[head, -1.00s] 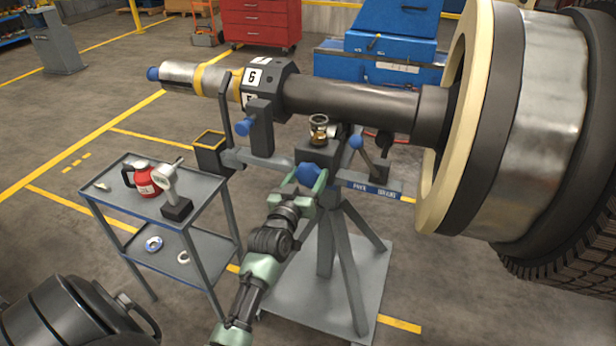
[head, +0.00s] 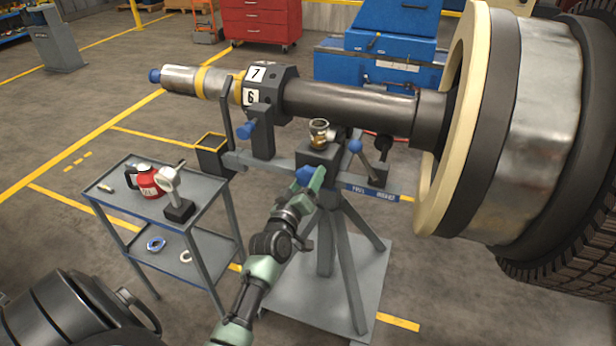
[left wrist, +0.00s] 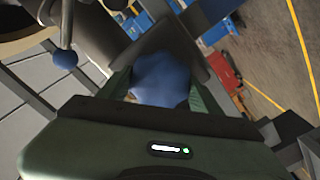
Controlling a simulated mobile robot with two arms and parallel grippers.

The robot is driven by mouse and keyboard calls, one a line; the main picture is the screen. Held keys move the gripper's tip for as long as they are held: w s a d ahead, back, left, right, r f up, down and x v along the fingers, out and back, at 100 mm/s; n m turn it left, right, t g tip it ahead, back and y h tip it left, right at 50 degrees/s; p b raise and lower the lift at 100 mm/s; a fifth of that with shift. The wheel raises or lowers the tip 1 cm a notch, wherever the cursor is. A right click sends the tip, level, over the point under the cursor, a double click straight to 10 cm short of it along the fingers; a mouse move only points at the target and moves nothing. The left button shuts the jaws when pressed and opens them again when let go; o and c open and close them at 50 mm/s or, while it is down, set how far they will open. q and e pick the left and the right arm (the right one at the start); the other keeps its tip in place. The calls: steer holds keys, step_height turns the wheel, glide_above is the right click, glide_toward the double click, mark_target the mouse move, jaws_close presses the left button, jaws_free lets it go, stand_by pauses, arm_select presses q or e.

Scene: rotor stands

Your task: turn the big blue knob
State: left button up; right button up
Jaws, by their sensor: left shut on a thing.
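The big blue knob (head: 305,175) sits on the front of the dark block on the rotor stand. My left gripper (head: 312,182) is shut on it, with its green fingers on either side. In the left wrist view the blue knob (left wrist: 162,80) fills the space between the fingers, and its faceted face shows. The black numbered collar (head: 268,88) on the shaft shows 7 above 6. My right gripper is not in view.
A smaller blue ball handle (head: 355,146) and a brass-and-glass cup (head: 319,133) are close to the knob. Another blue knob (head: 245,130) is left on the stand. A grey cart (head: 210,190) with a red can (head: 146,182) stands left. The large wheel (head: 530,120) blocks the right.

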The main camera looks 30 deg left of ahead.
arm_select(q)
steer(key=n+p, duration=0.1)
steer(key=n, duration=0.4)
steer(key=shift+n, duration=0.3)
steer(key=n, duration=0.4)
steer(key=shift+f+n, duration=0.1)
steer(key=shift+n, duration=0.2)
steer(key=n, duration=0.5)
steer(key=shift+f+n+p, duration=0.1)
steer(key=shift+n+p, duration=0.35)
steer(key=shift+n, duration=2.35)
steer(key=o, duration=1.4)
